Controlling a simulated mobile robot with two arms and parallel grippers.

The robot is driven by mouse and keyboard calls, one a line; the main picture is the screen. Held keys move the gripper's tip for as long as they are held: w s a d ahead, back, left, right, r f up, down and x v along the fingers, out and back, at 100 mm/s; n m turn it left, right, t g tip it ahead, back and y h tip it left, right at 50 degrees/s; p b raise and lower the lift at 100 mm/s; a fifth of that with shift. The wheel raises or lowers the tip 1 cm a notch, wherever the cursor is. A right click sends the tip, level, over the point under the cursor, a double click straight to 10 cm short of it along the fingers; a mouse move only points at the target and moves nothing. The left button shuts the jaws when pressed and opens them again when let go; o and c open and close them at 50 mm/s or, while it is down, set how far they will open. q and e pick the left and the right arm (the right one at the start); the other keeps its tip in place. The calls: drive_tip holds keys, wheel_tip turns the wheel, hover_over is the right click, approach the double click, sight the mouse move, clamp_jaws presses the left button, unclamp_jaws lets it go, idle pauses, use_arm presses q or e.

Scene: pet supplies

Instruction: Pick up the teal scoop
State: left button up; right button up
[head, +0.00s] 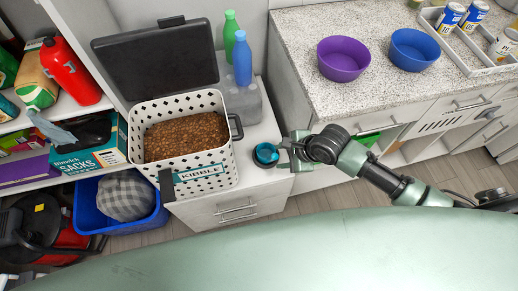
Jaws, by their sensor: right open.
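The teal scoop (266,154) sits on the white cabinet top, just right of the kibble bin, in the head view. It looks like a small round cup with a dark inside. My right gripper (285,153) comes in from the right, its fingers open close beside the scoop's right side. I cannot tell whether they touch it or whether a handle lies between them. My left gripper is not in view.
The white kibble bin (213,158) stands left of the scoop with its dark lid (155,60) raised. A blue bottle (242,62) and green bottle (230,35) stand behind. A speckled counter (300,50) at right holds a purple bowl (342,60) and a blue bowl (413,50).

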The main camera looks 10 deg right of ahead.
sight(269, 159)
drive_tip(key=x, duration=0.3)
drive_tip(key=a+x, duration=0.1)
drive_tip(key=x, duration=0.3)
clamp_jaws()
